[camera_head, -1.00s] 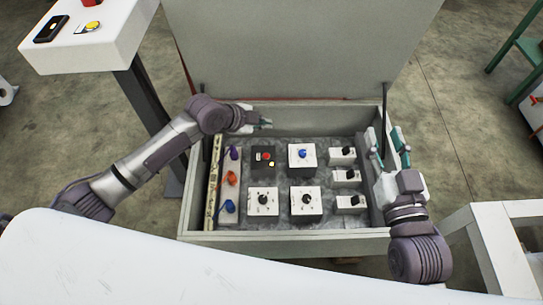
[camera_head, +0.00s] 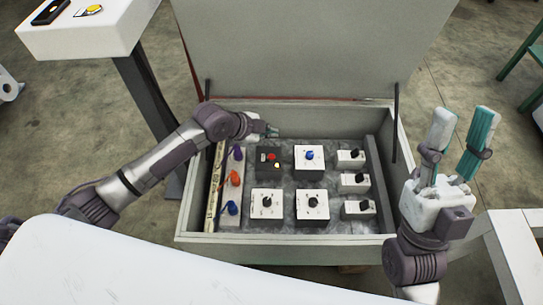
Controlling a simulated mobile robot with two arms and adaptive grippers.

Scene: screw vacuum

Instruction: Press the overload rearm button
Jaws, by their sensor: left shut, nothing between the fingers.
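An open grey panel box (camera_head: 288,242) holds several control boxes. A white box (camera_head: 309,165) with a blue button (camera_head: 309,155) is in the back row. Left of it is a black box (camera_head: 268,165) with a red button (camera_head: 271,156) and a small pale button. I cannot read which button is labelled overload rearm. My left gripper (camera_head: 272,131) is shut and empty, just behind the black box; its arm crosses the box's left side. My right gripper (camera_head: 463,125) is open and empty, pointing up outside the box's right wall.
White boxes with black knobs fill the front row (camera_head: 267,203) and right column (camera_head: 350,158). Purple, orange and blue plugs (camera_head: 235,178) stand at the left. The raised lid (camera_head: 310,50) is behind. A white pedestal (camera_head: 80,40) is at upper left, a white frame (camera_head: 515,240) at right.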

